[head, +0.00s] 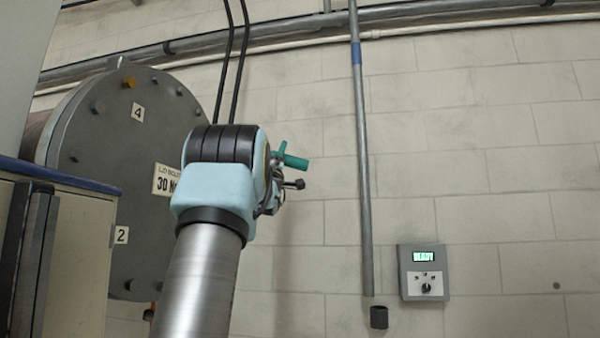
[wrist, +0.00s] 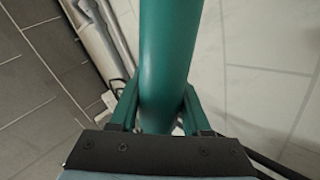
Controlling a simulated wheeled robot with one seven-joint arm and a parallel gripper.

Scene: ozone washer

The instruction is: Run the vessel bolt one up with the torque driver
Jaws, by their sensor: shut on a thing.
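The torque driver is a green tool; part of it shows in the head view (head: 292,160), and its thick green handle fills the upper middle of the wrist view (wrist: 164,50). My gripper (wrist: 162,105) is shut around that handle. In the head view my gripper is mostly hidden behind my wrist. The vessel (head: 110,200) is at the left with a round grey lid and several bolts around its rim. A brass-coloured bolt (head: 131,82) sits near the tag 4 (head: 138,112). I see no tag 1; my arm covers the lid's right side. The driver is apart from the visible bolts.
A tag 2 (head: 121,235) and a partly covered torque placard (head: 166,180) are on the lid. A vertical pipe (head: 362,150) runs down the wall. A cabinet (head: 75,260) stands at the lower left.

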